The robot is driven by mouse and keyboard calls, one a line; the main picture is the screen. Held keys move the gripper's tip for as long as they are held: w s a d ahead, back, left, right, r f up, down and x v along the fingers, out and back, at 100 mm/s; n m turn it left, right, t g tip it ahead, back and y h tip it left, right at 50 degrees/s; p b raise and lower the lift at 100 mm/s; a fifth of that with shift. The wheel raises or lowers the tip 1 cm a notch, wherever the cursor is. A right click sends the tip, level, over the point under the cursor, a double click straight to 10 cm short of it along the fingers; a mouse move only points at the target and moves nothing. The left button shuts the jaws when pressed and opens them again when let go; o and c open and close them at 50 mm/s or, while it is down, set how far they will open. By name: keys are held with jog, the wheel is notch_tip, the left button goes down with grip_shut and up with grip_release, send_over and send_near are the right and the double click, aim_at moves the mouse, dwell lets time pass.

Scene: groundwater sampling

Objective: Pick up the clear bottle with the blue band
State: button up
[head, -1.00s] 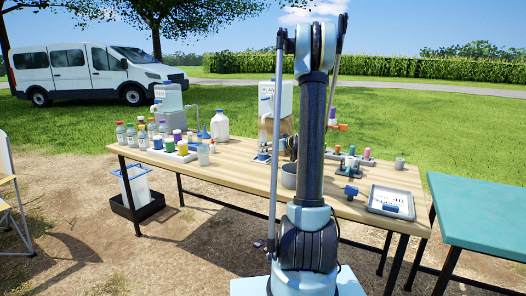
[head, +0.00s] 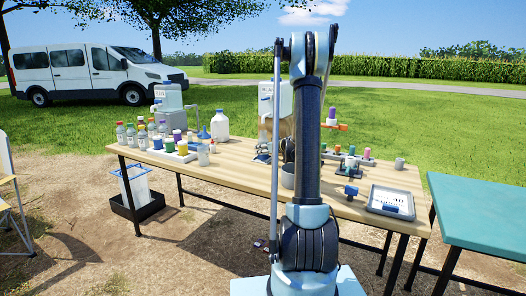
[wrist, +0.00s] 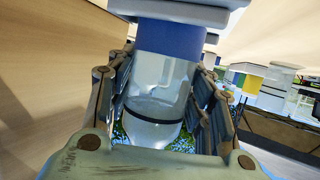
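The clear bottle with the blue band (wrist: 160,85) fills the middle of the wrist view, with a grey-white part above the blue band and a dark ring around its clear body. My gripper (wrist: 162,100) has its jointed fingers on both sides of the bottle, close against its walls, and appears shut on it. The exact contact is partly hidden. In the head view my own arm covers most of the gripper and I cannot make out the bottle there. I cannot tell whether it is lifted off its support.
A grey pot (head: 288,177) stands partly behind my arm. A teal table (head: 485,215) is at far right.

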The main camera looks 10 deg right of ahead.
aim_at(266, 141)
jog(key=c, duration=0.3)
jog(key=shift+r, duration=0.95)
jog(key=shift+s+a+r, duration=0.1)
jog(key=shift+s+r, duration=0.05)
jog(key=shift+r, duration=0.75)
jog(key=s+a, duration=1.3)
jog(key=s, duration=0.5)
jog(key=s+a, duration=1.3)
jog(key=s, duration=0.5)
notch_tip(266, 141, up, 6)
jog(key=shift+f, duration=0.1)
